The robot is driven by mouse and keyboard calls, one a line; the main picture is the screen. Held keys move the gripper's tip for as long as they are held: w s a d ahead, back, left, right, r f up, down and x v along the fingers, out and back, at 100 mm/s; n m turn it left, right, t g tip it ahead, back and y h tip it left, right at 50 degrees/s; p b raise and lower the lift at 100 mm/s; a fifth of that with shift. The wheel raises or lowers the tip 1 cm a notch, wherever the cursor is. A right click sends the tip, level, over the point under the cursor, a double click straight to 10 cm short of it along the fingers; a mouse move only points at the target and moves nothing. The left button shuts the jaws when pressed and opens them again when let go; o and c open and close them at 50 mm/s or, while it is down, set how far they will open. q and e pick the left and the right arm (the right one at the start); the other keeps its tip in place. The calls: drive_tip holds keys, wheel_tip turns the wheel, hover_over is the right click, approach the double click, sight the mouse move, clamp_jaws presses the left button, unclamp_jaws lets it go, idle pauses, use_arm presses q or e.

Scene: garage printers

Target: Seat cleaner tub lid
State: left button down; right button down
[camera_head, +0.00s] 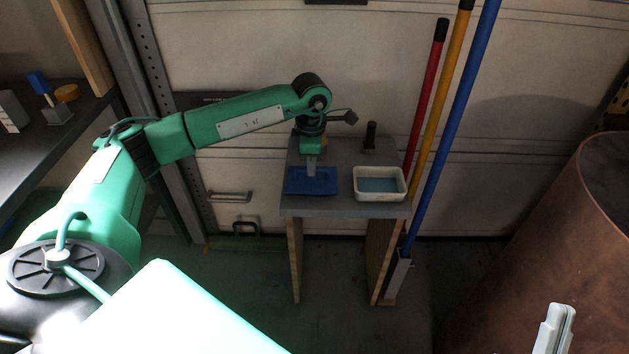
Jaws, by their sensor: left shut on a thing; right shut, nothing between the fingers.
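The cleaner tub (360,194) is a white open tub with blue-teal contents, standing at the right of a small grey table. The blue lid (326,187) is a flat rectangular piece at the table's left front, beside the tub and apart from it. My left gripper (311,172) points down and is shut on the lid from above. I cannot tell whether the lid touches the table or hangs just over it. My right gripper (555,328) is shut and empty at the bottom right, far from the table.
The small table (345,209) stands against a pale panelled door. A dark upright object (370,138) stands behind the tub. Red (424,100), yellow (437,95) and blue (455,110) poles lean close to the table's right. A large brown drum (560,240) fills the right side.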

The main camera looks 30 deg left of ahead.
use_arm(q)
drive_tip(key=shift+r+p, duration=1.05)
drive_tip(key=shift+r, duration=0.75)
